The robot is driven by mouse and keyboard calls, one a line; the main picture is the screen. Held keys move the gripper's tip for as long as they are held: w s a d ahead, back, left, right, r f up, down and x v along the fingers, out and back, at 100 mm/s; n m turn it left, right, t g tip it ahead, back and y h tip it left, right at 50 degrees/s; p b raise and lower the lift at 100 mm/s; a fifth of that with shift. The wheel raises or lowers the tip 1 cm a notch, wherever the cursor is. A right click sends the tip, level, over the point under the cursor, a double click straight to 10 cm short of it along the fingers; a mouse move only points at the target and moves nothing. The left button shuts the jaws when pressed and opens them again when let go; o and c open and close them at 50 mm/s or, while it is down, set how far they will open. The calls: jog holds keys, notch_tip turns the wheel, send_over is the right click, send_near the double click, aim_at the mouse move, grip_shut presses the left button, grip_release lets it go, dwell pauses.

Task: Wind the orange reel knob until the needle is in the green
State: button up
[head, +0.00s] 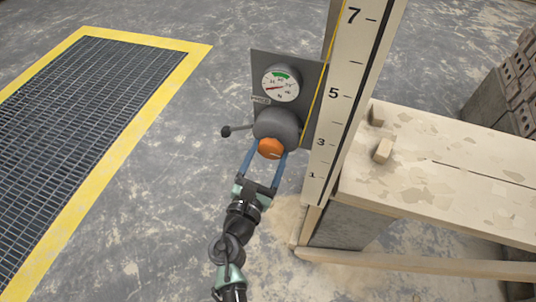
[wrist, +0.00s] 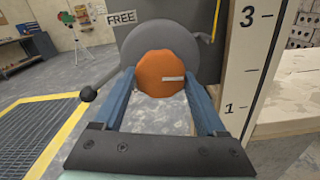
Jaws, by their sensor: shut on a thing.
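The orange reel knob (head: 270,148) sits on the front of a round grey reel (head: 278,126). In the wrist view the knob (wrist: 165,66) shows a white mark pointing right. My gripper (head: 265,158) has its two blue fingers on either side of the knob, shut on it; the fingers also show in the wrist view (wrist: 160,82). The round white gauge (head: 282,90) is on the grey panel above the reel. Its green band (head: 281,75) is at the top. The red needle seems to point left and slightly down, outside the green.
A lever with a black ball (head: 226,131) sticks out left of the reel, near a "FREE" label (wrist: 121,18). A numbered white post (head: 345,100) stands close on the right, beside a mortar-stained plank bench (head: 450,185). A yellow-edged floor grate (head: 80,85) lies left.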

jog(key=m+b, duration=0.4)
jog(key=m, duration=0.1)
jog(key=shift+a+f+m, duration=0.1)
jog(key=shift+f+m, duration=0.05)
jog(key=shift+m, duration=0.25)
jog(key=m+b, duration=0.3)
jog(key=m, duration=0.2)
jog(key=shift+a, duration=0.1)
jog(key=m+b, duration=0.3)
jog(key=m, duration=0.2)
jog(key=shift+b, duration=0.4)
jog(key=m+b, duration=0.2)
jog(key=m, duration=0.1)
jog(key=m+b, duration=0.1)
jog(key=m, duration=0.1)
jog(key=shift+r, duration=0.35)
jog(key=o, duration=1.3)
jog(key=shift+r, duration=0.1)
jog(key=v, duration=1.3)
